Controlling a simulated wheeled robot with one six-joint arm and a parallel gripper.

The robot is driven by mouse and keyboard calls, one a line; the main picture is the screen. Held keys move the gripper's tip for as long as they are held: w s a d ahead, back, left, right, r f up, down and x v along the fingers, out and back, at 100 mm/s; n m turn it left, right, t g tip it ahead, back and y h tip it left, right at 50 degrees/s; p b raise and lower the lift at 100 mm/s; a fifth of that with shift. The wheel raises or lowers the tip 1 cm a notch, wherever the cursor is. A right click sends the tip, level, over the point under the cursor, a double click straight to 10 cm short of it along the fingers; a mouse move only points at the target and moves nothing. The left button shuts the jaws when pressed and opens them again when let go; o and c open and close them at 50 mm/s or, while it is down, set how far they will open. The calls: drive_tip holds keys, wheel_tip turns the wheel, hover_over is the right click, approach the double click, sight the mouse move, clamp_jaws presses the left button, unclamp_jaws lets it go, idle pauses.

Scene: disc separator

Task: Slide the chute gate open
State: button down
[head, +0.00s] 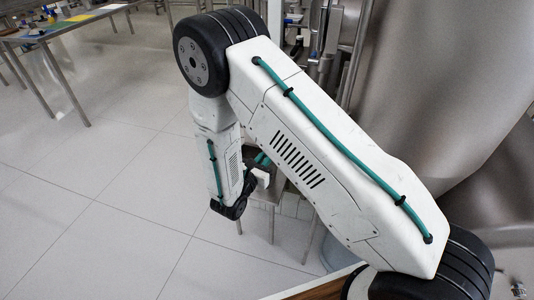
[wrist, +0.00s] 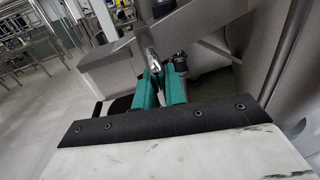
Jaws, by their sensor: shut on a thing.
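My gripper (wrist: 161,72) shows in the wrist view with its two teal fingers close together. It is shut on a shiny metal handle (wrist: 153,59) that sticks up between and just past the fingertips. The handle appears to belong to the chute gate, but the gate plate itself cannot be made out. A grey sloped metal chute (wrist: 198,20) rises just behind the fingers. In the head view my arm covers most of this spot, and only a bit of the teal fingers (head: 263,159) shows beside a small pale part.
A large steel vessel (head: 440,85) fills the right of the head view, close to my arm. A steel table (head: 75,25) with coloured items stands at the far left. The tiled floor (head: 95,190) between is clear.

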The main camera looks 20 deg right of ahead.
drive_tip(key=shift+s+f, duration=0.1)
drive_tip(key=shift+s, duration=0.1)
drive_tip(key=c, duration=1.5)
unclamp_jaws()
drive_tip(key=shift+a, duration=0.1)
drive_tip(key=shift+c, duration=0.2)
drive_tip(key=v, duration=0.7)
drive_tip(key=shift+s+a, duration=0.25)
drive_tip(key=shift+a, duration=0.05)
